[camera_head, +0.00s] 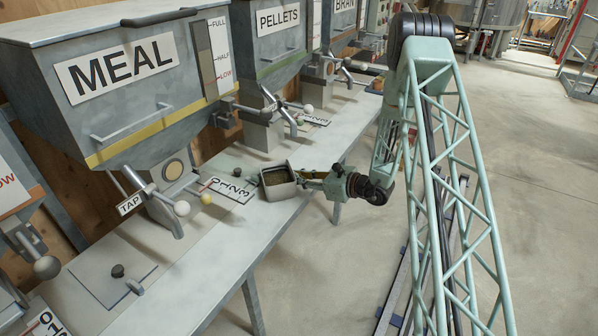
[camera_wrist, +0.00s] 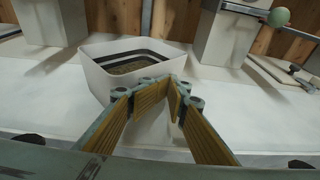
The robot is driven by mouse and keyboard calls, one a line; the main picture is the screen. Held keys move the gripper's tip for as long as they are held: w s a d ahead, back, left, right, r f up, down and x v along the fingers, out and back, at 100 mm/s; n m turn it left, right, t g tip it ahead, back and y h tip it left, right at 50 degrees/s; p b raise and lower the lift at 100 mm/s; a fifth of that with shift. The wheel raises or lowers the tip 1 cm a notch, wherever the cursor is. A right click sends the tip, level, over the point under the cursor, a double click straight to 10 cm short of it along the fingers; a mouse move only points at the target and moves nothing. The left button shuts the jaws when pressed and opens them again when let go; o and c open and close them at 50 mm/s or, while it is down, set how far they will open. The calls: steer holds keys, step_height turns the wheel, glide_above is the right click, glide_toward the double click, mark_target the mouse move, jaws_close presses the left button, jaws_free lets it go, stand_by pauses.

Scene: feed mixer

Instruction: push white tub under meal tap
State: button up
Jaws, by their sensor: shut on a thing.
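The white tub (camera_head: 281,192) stands on the bench, right of the meal hopper (camera_head: 120,80) and toward the pellets hopper. It holds some dark greenish-brown stuff. The meal tap (camera_head: 160,200) hangs under the hopper at the left, well apart from the tub. My gripper (camera_head: 302,178) reaches in from the right at the tub's near side. In the wrist view the tub (camera_wrist: 98,80) lies just ahead, and my gripper's yellow-padded fingers (camera_wrist: 165,86) close together at its near wall. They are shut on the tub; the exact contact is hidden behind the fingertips.
A white plate with numbers (camera_head: 228,190) lies on the bench between tub and tap. A grey plate with a dark knob (camera_head: 112,277) lies front left. The bench's front edge runs close by the tub.

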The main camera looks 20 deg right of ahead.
mark_target(275, 193)
steer(key=shift+s+a+f, duration=0.1)
steer(key=shift+s+a, duration=0.2)
steer(key=shift+a, duration=0.3)
steer(key=shift+s+a, duration=0.25)
steer(key=shift+a, duration=0.35)
steer(key=o, duration=0.8)
steer(key=shift+s+a, duration=0.95)
steer(key=shift+s, duration=0.1)
steer(key=o, duration=1.9)
steer(key=a, duration=0.1)
steer(key=s+a, duration=0.1)
steer(key=a, duration=0.1)
steer(key=o, duration=0.3)
steer(key=shift+s+a, duration=0.55)
steer(key=shift+a, duration=0.1)
steer(key=shift+s+a, duration=0.75)
steer(key=shift+a, duration=0.45)
steer(key=c, duration=1.5)
steer(key=shift+s+a, duration=0.15)
steer(key=shift+s, duration=0.1)
steer(key=c, duration=1.4)
steer(key=shift+s+a, duration=0.3)
steer(key=shift+s, duration=0.1)
jaws_close()
